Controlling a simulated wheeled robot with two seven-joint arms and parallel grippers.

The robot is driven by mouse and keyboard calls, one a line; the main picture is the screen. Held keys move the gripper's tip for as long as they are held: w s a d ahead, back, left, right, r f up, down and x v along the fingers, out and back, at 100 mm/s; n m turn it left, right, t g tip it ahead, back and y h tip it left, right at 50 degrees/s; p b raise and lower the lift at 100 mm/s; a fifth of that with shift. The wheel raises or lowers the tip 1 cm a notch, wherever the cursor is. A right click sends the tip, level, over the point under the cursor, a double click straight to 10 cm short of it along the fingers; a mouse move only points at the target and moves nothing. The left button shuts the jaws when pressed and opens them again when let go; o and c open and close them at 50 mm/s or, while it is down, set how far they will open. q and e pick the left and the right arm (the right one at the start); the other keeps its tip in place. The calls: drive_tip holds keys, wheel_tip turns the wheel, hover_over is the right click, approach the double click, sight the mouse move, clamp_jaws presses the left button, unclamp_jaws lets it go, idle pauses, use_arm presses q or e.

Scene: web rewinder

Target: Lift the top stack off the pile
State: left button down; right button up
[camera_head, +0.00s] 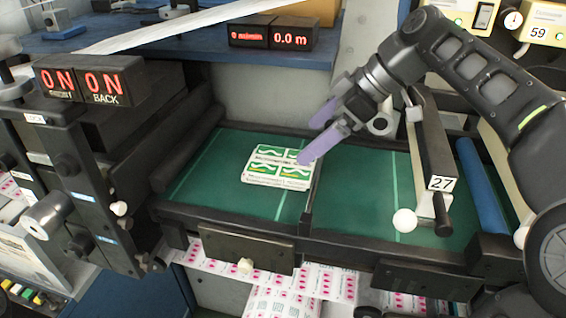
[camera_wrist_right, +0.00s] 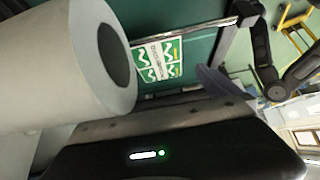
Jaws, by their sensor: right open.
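A low stack of green and white printed labels (camera_head: 278,166) lies on the green bed (camera_head: 228,165), left of the middle divider. Its layers are too small to tell apart. The stack also shows in the right wrist view (camera_wrist_right: 158,60). My right gripper (camera_head: 306,143) is open, with purple fingers, at the right side of the stack. The nearer fingertip overlaps the stack's right edge in the head view; I cannot tell whether they touch. One purple finger shows in the wrist view, right of the stack. My left gripper is not in view.
A black bar marked 27 (camera_head: 432,150) with a white knob (camera_head: 404,220) stands right of the gripper. A dark roller (camera_head: 190,145) borders the bed at left. Display boxes (camera_head: 270,33) stand behind. A large pale roll (camera_wrist_right: 65,60) fills the wrist view's left.

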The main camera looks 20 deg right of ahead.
sight(285, 162)
drive_tip(key=shift+w+a+f+b, duration=0.15)
drive_tip(key=shift+w+f+b, duration=0.05)
drive_tip(key=shift+f+b, duration=0.35)
drive_tip(key=shift+b+x, duration=0.45)
drive_tip(key=shift+x, duration=0.3)
drive_tip(key=shift+a+r, duration=0.1)
drive_tip(key=shift+a, duration=0.1)
drive_tip(key=shift+w+a+f+p, duration=0.15)
drive_tip(key=shift+f+p, duration=0.2)
drive_tip(key=shift+p, duration=0.05)
drive_tip(key=p+x, duration=0.1)
drive_tip(key=x, duration=0.2)
drive_tip(key=shift+w+f, duration=0.1)
drive_tip(key=shift+f, duration=0.1)
drive_tip(key=shift+w+a+f, duration=0.2)
drive_tip(key=shift+f, duration=0.2)
